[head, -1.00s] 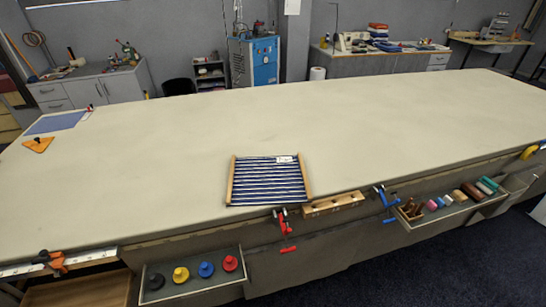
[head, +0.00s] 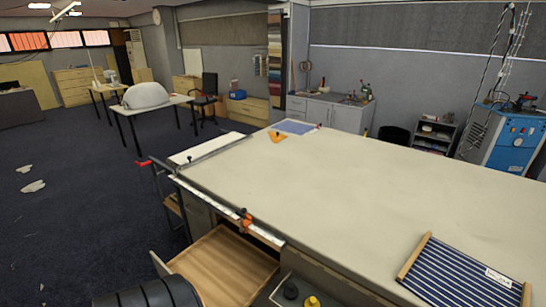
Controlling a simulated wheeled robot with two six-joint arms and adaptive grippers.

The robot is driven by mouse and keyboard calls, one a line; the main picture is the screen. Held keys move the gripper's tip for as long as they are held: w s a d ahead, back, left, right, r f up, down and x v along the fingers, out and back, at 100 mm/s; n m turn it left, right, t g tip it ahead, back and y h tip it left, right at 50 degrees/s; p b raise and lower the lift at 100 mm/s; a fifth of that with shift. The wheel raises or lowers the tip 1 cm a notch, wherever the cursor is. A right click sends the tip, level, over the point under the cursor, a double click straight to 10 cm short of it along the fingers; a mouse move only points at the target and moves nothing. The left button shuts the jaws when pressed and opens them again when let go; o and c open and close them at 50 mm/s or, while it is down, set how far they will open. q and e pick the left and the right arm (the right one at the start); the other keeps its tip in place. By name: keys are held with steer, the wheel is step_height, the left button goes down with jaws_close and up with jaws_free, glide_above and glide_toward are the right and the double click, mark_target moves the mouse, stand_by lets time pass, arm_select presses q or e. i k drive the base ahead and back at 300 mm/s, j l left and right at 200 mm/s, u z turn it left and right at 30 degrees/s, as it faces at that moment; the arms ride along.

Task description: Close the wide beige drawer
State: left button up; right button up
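The wide beige drawer (head: 226,266) stands pulled out below the near left corner of the cloth table (head: 330,180) in the head view. Its inside is bare light wood and looks empty. A dark ribbed part of my arm covers its near left edge at the bottom of the picture. The drawer's lower front is cut off or hidden. Neither of my grippers shows in the head view.
A grey drawer (head: 277,291) with black and yellow knobs is open just right of it. An orange clamp (head: 246,219) sits on the table edge above. A red-ended bar (head: 144,164) juts from the table's left end.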

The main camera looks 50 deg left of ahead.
mark_target(226, 270)
steer(key=u, duration=2.6)
